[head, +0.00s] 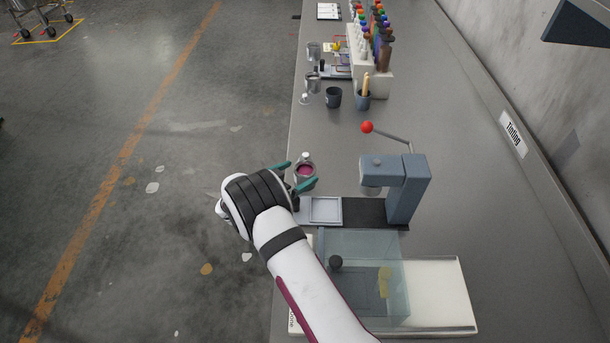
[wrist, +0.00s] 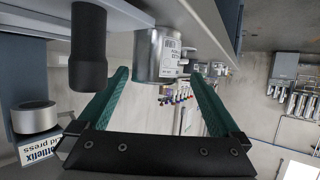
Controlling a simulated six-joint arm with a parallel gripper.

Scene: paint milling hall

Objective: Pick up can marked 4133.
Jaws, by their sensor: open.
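In the wrist view a silver can (wrist: 158,52) with a white label shows beyond and between the open fingers (wrist: 158,78). The label print is too small and tilted for me to read its number surely. I cannot tell whether either finger touches the can.
A blue-grey lid press (head: 408,188) with a red-knobbed lever stands close on the right. A clear box (head: 390,300) is nearer. Dark cups (head: 333,98), more metal cans (head: 313,84) and a bottle rack (head: 374,82) stand farther back. The bench's right side is clear.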

